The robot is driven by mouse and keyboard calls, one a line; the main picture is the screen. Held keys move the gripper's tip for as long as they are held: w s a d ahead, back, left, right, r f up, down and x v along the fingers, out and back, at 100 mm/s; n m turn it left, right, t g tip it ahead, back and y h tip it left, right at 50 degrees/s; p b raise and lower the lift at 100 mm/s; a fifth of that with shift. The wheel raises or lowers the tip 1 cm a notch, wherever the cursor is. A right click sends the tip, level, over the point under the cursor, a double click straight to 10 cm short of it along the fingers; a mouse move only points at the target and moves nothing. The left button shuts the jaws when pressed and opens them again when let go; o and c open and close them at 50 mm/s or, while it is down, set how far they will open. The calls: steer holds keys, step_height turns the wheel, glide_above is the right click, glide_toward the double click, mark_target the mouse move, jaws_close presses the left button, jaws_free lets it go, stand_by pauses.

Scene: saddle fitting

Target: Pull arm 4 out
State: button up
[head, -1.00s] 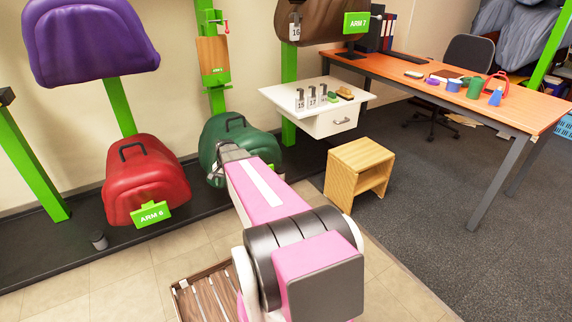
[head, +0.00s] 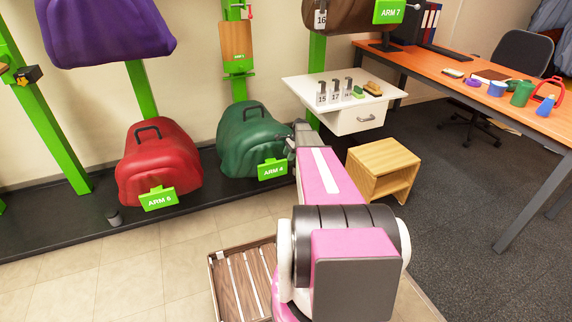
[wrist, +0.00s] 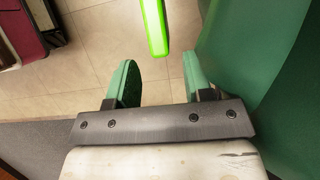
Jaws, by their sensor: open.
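The green saddle (head: 245,140) sits low on the rack, with a bright green ARM 4 sign (head: 272,170) at its front lower edge. My gripper (head: 291,146) is at the saddle's right side, small and partly hidden by my pink arm. In the wrist view my gripper (wrist: 160,63) is open, with two green fingers apart and nothing between them. The bright green plate edge (wrist: 153,25), probably the sign, lies just beyond the fingertips, in line with the gap. The saddle's green side (wrist: 270,90) fills the right of the wrist view, close to the right finger.
A red saddle (head: 158,165) with an ARM 6 sign stands to the left. A white drawer unit (head: 345,118) and a wooden stool (head: 383,170) are to the right. A slatted wooden crate (head: 240,285) is on the floor in front. Tiled floor lies open at left.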

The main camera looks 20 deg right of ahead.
mark_target(285, 163)
steer(key=x, duration=0.6)
jaws_close()
